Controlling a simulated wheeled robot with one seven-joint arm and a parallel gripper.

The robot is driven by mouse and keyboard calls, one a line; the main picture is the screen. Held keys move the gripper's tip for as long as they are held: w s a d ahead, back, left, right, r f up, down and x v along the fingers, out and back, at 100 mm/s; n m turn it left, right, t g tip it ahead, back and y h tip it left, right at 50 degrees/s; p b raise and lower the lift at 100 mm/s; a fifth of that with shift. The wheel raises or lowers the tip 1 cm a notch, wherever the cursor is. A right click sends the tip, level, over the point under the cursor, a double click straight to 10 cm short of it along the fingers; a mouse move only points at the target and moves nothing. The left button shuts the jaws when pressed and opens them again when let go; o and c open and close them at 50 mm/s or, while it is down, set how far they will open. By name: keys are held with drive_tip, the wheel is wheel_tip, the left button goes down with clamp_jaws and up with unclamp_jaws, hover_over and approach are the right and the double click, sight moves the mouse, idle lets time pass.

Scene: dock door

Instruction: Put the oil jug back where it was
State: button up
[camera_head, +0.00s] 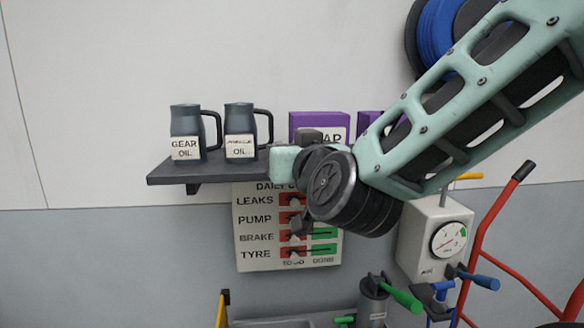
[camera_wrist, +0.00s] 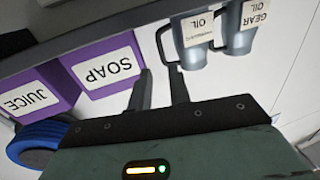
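Two dark grey-blue jugs with black handles stand upright on the wall shelf (camera_head: 168,175). The left one is the gear oil jug (camera_head: 186,128), and the other oil jug (camera_head: 240,125) stands just right of it, its upper label word hard to read. In the wrist view, upside down, the gear oil jug (camera_wrist: 243,35) and the other oil jug (camera_wrist: 192,45) show at top right. My gripper (camera_head: 285,162) is at the shelf, right of both jugs; its fingers are hidden in the head view. In the wrist view my gripper (camera_wrist: 161,72) has its fingers apart with nothing between them, close to the nearer jug's handle.
Below the shelf hangs a checklist board (camera_head: 262,257) with red and green sliders. A gauge box (camera_head: 425,235) and red hand truck frame (camera_head: 490,220) are at right.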

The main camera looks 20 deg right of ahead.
drive_tip(key=shift+s, duration=0.1)
drive_tip(key=s+a+f+n+g+y, duration=0.3)
drive_tip(key=s+a+f+g, duration=0.1)
drive_tip(key=a+f, duration=0.25)
drive_tip(key=s+a+f+n+g+y, duration=0.3)
drive_tip(key=s+a+f+g+y, duration=0.15)
drive_tip(key=a+f, duration=0.2)
drive_tip(key=s+d+f+n+g+h, duration=0.1)
drive_tip(key=s+d+f+g+h, duration=0.1)
drive_tip(key=s+f+g, duration=0.2)
drive_tip(key=s+d+f+n+g+h, duration=0.2)
drive_tip(key=s+f+g, duration=0.3)
drive_tip(key=s, duration=0.6)
drive_tip(key=shift+s+d+h, duration=0.15)
drive_tip(key=shift+d+h, duration=0.2)
drive_tip(key=shift+h, duration=0.2)
drive_tip(key=shift+g, duration=0.25)
